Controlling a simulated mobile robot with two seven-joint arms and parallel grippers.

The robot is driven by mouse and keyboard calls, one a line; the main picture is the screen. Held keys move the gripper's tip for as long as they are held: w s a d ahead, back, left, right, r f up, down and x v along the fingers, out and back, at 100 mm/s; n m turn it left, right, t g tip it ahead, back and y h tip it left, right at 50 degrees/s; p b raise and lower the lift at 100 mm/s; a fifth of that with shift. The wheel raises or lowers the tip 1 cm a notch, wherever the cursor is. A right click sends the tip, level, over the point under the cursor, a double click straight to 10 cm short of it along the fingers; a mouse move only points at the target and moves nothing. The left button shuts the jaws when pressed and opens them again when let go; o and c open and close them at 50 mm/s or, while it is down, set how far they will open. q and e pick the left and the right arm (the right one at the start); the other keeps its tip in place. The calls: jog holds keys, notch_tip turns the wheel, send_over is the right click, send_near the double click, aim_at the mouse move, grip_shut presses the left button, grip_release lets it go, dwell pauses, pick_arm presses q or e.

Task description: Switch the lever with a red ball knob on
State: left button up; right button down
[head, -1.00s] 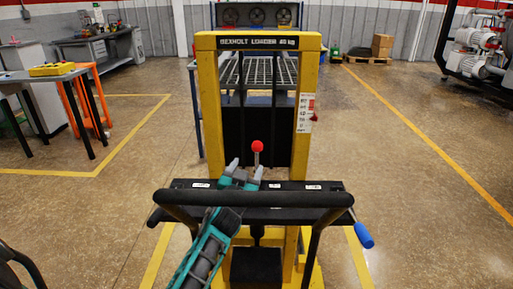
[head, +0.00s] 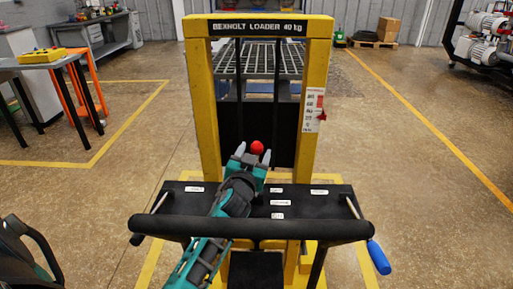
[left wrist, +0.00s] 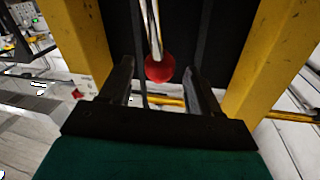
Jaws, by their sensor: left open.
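The lever's red ball knob (head: 257,148) stands above the black panel of the yellow loader, just beyond my left gripper's fingertips in the head view. My left gripper (head: 253,155) is open, with its fingers pointing toward the knob. In the left wrist view the red knob (left wrist: 159,68) lies between the tips of the open left gripper (left wrist: 160,78), near their ends, with the shiny lever rod (left wrist: 153,25) running up from it. I cannot tell whether a finger touches it. The lever's base is hidden behind my gripper in the head view. My right gripper is not in view.
The loader's black handlebar (head: 250,228) crosses in front of the labelled panel (head: 315,193). A blue-handled lever (head: 378,257) sticks out at the right. The yellow mast (head: 316,90) rises behind.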

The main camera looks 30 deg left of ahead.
pick_arm(q)
jog(key=shift+w+a, duration=0.1)
jog(key=shift+w, duration=0.25)
grip_shut()
dwell(0.5)
